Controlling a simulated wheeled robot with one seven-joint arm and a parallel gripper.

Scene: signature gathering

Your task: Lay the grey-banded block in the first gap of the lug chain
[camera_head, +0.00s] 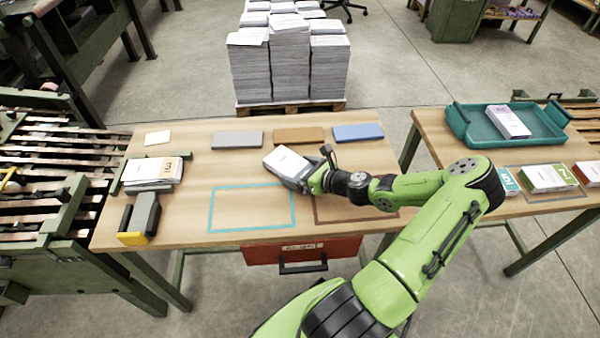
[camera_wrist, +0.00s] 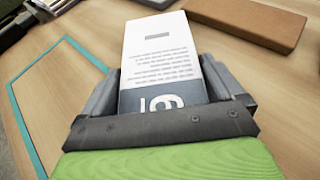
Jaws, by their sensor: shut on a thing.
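The grey-banded block (camera_head: 284,161) is a white paper-like block with a grey band. My gripper (camera_head: 304,178) is shut on its banded end and holds it over the table, above the cyan outline's upper right. In the wrist view the grey-banded block (camera_wrist: 160,50) sits between the jaws, its white end pointing away and a digit on the band. Its height above the table is hard to tell. The slatted lug chain (camera_head: 40,165) lies along the left side of the table, well away from my gripper. I cannot tell which gap is first.
A brown-banded block (camera_head: 153,171) lies near the table's left edge, behind a grey and yellow tool (camera_head: 140,215). Grey (camera_head: 237,140), brown (camera_head: 298,135) and blue (camera_head: 358,132) slabs line the back. The cyan outline (camera_head: 252,230) is empty. A teal tray (camera_head: 470,140) stands on the right table.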

